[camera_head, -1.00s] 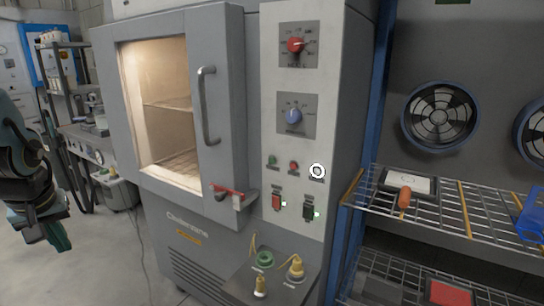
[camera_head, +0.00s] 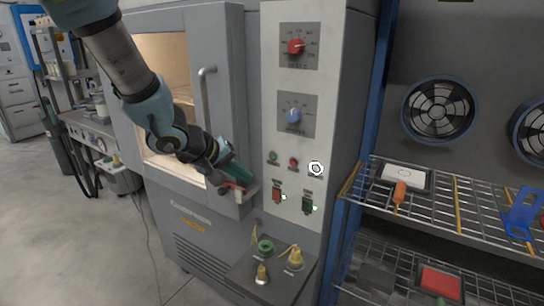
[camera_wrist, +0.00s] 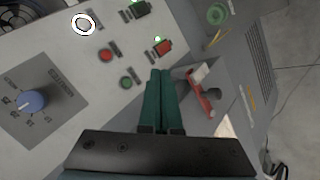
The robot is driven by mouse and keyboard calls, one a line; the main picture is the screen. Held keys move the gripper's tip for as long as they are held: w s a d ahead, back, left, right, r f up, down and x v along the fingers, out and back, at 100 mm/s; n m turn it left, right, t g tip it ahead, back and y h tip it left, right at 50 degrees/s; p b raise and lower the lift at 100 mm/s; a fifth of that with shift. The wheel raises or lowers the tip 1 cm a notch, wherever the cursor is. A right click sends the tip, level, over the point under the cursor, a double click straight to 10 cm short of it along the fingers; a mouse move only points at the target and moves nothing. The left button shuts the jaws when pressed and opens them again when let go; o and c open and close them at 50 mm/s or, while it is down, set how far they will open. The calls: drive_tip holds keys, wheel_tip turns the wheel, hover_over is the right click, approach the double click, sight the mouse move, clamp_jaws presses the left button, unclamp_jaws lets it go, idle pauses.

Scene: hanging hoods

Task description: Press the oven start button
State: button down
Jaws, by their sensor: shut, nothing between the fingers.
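The grey oven (camera_head: 225,100) has a light control panel (camera_head: 262,110) to the right of its door. The panel bears a round button with a bright white ring (camera_head: 316,169), a red button (camera_head: 293,162) and a green button (camera_head: 272,157). The labels are too small to read, so I cannot tell which is marked start. In the wrist view the white-ringed button (camera_wrist: 83,24) is at the upper left, with the red and green buttons nearer the fingers. My gripper (camera_head: 248,178) is shut and empty, its green fingers (camera_wrist: 161,74) left of the buttons and apart from the white-ringed one.
A red-handled door latch (camera_head: 235,186) lies close beside my fingers. A red switch (camera_head: 278,196) and a dark switch (camera_head: 307,204) sit below the buttons. The door handle (camera_head: 207,105) stands out at the left. A wire shelf (camera_head: 440,205) is at the right.

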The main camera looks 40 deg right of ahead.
sight(273, 157)
drive_tip(key=shift+w+d+p, duration=0.35)
drive_tip(key=shift+w+d, duration=0.05)
drive_tip(key=shift+d, duration=1)
drive_tip(key=shift+w+d+p, duration=0.35)
drive_tip(key=shift+d+p, duration=0.05)
drive_tip(key=shift+d, duration=1.05)
drive_tip(key=shift+w+d+p, duration=0.35)
drive_tip(key=shift+w+d, duration=0.05)
drive_tip(key=shift+d, duration=1)
drive_tip(key=shift+w+d+r+p, duration=0.1)
drive_tip(key=shift+d+p, duration=0.15)
drive_tip(key=shift+p, duration=0.2)
drive_tip(key=shift+w+d+p, duration=0.15)
drive_tip(key=shift+d+p, duration=0.35)
drive_tip(key=shift+p, duration=0.1)
drive_tip(key=shift+s+a, duration=0.25)
drive_tip(key=shift+a, duration=0.5)
